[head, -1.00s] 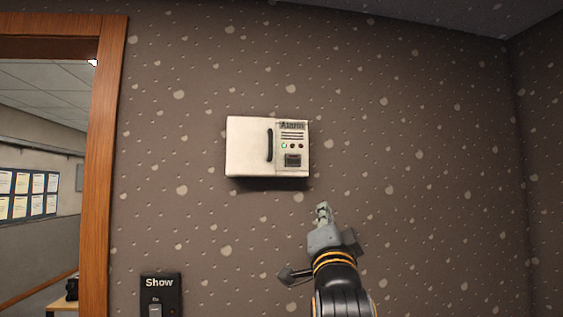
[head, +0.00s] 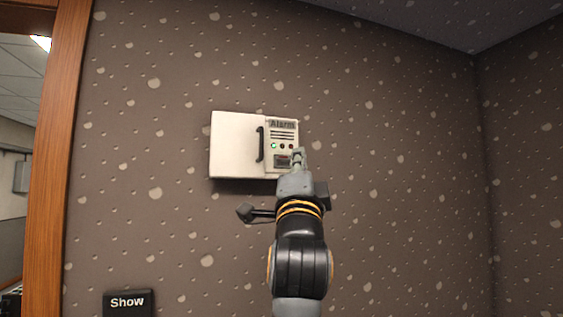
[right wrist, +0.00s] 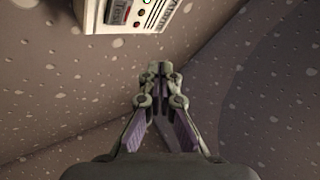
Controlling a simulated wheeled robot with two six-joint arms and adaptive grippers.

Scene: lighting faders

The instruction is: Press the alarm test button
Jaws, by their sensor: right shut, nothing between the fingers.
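The white alarm box (head: 237,146) hangs on the wall, with a dark handle, an "Alarm" label, small lights with one lit green, and a dark rectangular button (head: 281,161) at the lower right of its front. My right gripper (head: 298,153) is shut and empty. In the head view its tip overlaps the lower right of the box, next to the button and partly in front of it. Whether it touches cannot be told. In the right wrist view the shut fingers (right wrist: 160,72) point ahead and part of the box (right wrist: 150,12) shows at the top. My left gripper is not in view.
A black "Show" switch panel (head: 128,302) is on the wall at the lower left. A wooden door frame (head: 57,150) stands at the left. The speckled wall right of the box is clear up to the corner.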

